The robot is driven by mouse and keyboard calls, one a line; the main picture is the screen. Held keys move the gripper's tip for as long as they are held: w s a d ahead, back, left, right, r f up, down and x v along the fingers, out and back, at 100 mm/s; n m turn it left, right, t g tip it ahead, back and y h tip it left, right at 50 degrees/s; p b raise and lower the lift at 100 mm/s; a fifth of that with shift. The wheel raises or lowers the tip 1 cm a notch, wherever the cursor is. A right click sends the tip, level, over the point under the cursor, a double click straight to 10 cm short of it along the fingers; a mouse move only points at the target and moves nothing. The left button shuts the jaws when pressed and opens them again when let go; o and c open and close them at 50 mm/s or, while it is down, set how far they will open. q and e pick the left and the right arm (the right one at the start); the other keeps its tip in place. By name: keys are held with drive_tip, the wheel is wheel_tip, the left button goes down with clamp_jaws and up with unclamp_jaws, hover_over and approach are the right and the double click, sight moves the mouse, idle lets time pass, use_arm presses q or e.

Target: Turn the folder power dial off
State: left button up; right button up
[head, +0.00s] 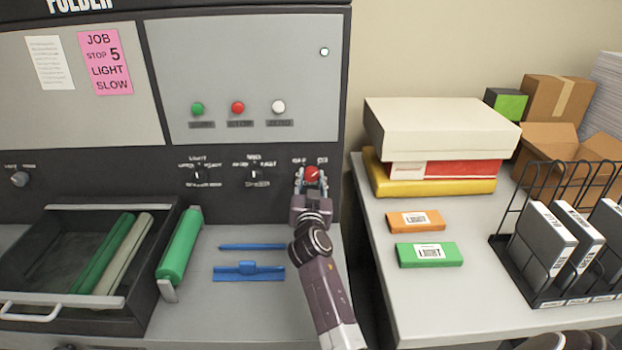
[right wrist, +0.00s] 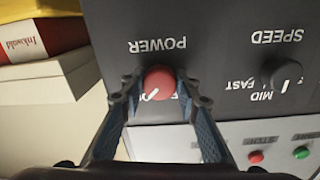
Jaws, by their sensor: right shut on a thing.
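The red folder power dial (head: 312,173) is on the dark lower strip of the folder's front panel. It also shows in the right wrist view (right wrist: 160,82), upside down beside the word POWER. My right gripper (head: 312,180) is shut on the dial. In the right wrist view, the two fingers (right wrist: 158,88) stand on either side of it. The dial's white mark points to the lower left there. The position labels by the dial are partly hidden by the dial and fingers, so I cannot read its setting.
Other knobs, such as the speed knob (right wrist: 284,75), sit along the same strip. Green, red and white buttons (head: 238,108) are above. A drawer with rollers (head: 150,300) and blue tools (head: 248,272) lie below left. A side table (head: 390,225) with boxes stands right.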

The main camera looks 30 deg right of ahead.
drive_tip(key=n+b, duration=0.1)
drive_tip(key=n, duration=0.3)
drive_tip(key=shift+d, duration=0.1)
drive_tip(key=n, duration=0.2)
drive_tip(key=shift+n+b, duration=0.3)
drive_tip(key=shift+n, duration=0.1)
drive_tip(key=n, duration=0.2)
drive_tip(key=shift+r+n, duration=0.1)
drive_tip(key=shift+n, duration=0.3)
drive_tip(key=n, duration=0.3)
drive_tip(key=shift+r+n+t+p, duration=0.1)
drive_tip(key=shift+n+t+p, duration=0.2)
drive_tip(key=shift+n+p, duration=0.1)
use_arm(q)
drive_tip(key=shift+d+r+p, duration=0.1)
drive_tip(key=shift+r+p, duration=0.1)
drive_tip(key=shift+p, duration=0.35)
use_arm(e)
drive_tip(key=shift+s+n+y, duration=0.1)
drive_tip(key=shift+n+y, duration=0.2)
drive_tip(key=shift+n, duration=2.1)
use_arm(q)
drive_tip(key=shift+w, duration=0.1)
